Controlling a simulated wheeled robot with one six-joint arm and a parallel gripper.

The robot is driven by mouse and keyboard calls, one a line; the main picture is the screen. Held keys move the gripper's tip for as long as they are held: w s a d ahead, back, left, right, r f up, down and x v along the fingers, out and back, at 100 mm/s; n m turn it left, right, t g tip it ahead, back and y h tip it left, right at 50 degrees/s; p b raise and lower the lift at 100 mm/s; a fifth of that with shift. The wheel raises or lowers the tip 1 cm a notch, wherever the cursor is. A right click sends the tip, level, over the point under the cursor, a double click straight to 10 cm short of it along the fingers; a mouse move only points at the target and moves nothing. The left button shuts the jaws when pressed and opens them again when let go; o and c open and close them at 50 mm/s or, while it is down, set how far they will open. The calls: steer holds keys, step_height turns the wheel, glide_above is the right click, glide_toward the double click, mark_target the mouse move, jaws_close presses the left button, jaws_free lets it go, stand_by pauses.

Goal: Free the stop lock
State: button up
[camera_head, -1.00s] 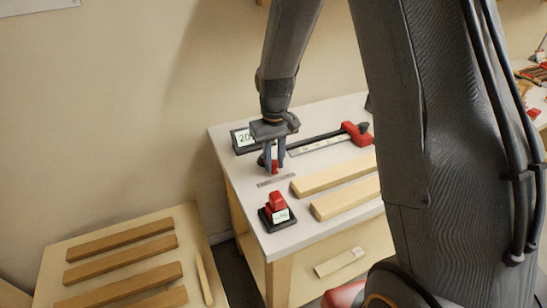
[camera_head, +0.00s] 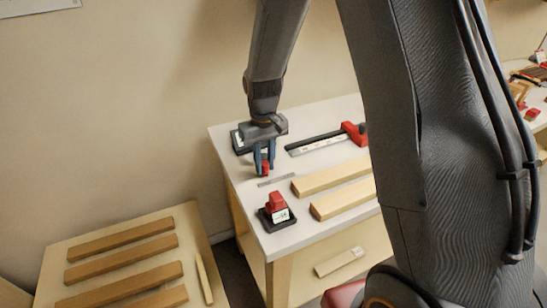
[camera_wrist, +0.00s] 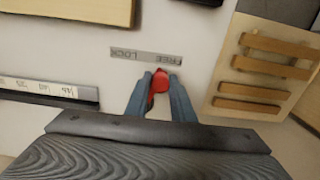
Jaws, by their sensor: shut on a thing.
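The stop lock's red knob (camera_wrist: 160,79) sits between my fingers in the wrist view. It lies beside the FREE half of a grey strip (camera_wrist: 146,57) marked FREE and LOCK, which reads upside down there. In the head view the strip (camera_head: 276,180) lies on the white bench just in front of my gripper (camera_head: 264,170). My gripper points down and is shut on the red knob (camera_head: 265,168). The knob's base is hidden by my fingers.
A dark rail with a pale scale (camera_head: 315,145) and a red stop (camera_head: 355,133) lies to the right. A red block on a black base (camera_head: 277,210) stands in front. Wooden bars (camera_head: 335,175) lie at right. A lower table (camera_head: 60,245) with several bars stands left.

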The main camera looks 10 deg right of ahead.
steer(key=shift+a, duration=0.4)
steer(key=shift+w+a, duration=0.2)
steer(key=shift+a, duration=0.2)
stand_by(0.4)
steer(key=o, duration=0.7)
steer(key=shift+o, duration=0.2)
step_height(320, 180, up, 9)
steer(key=p, duration=0.6)
steer(key=shift+p, duration=0.3)
